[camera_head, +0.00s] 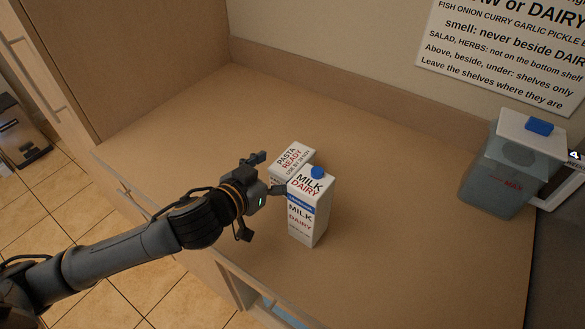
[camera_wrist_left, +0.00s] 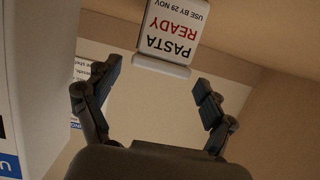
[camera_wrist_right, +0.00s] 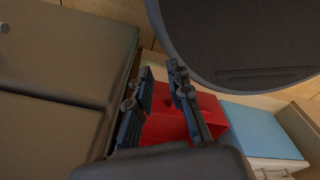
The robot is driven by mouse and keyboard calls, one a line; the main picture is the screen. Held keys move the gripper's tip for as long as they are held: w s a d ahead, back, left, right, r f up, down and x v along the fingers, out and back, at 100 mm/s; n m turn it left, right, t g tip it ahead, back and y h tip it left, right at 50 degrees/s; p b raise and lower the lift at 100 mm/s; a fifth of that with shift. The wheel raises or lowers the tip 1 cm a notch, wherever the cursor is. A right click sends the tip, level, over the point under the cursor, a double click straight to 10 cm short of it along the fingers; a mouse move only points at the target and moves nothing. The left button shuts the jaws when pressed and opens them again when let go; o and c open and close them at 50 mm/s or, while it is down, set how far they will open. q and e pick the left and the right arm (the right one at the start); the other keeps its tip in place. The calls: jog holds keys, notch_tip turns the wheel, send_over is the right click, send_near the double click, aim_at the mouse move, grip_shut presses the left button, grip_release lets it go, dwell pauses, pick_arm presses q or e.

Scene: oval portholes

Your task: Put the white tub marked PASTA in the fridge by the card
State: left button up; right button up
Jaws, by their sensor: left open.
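The white tub marked PASTA READY (camera_head: 291,158) stands on the counter, partly hidden behind the milk carton (camera_head: 309,207) marked MILK DAIRY with a blue cap. My left gripper (camera_head: 268,176) is open and empty, just left of the tub and carton. In the left wrist view the tub (camera_wrist_left: 171,32) appears upside down, ahead of and between the spread fingers (camera_wrist_left: 157,76), not held. The card (camera_head: 510,45) is on the wall at top right, its top cut off. My right gripper (camera_wrist_right: 162,72) shows in the right wrist view, fingers apart and empty. The fridge cannot be made out.
A grey jug (camera_head: 503,170) with a white lid, blue knob and MAX mark stands at the counter's right. A tall wooden panel (camera_head: 130,60) rises at the left. The counter (camera_head: 400,240) between carton and jug is clear. The right wrist view shows a red bin (camera_wrist_right: 205,115).

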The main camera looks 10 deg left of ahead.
aim_at(291, 160)
pick_arm(q)
jog(key=p+x, duration=0.1)
jog(key=x, duration=0.3)
jog(key=shift+w+d, duration=0.2)
jog(key=shift+d, duration=0.1)
jog(key=shift+w+d+f, duration=0.1)
jog(key=shift+w+f, duration=0.1)
jog(key=shift+c, duration=0.6)
jog(key=c, duration=0.7)
jog(key=shift+r, duration=0.1)
jog(key=c, duration=0.9)
jog(key=shift+o, duration=0.2)
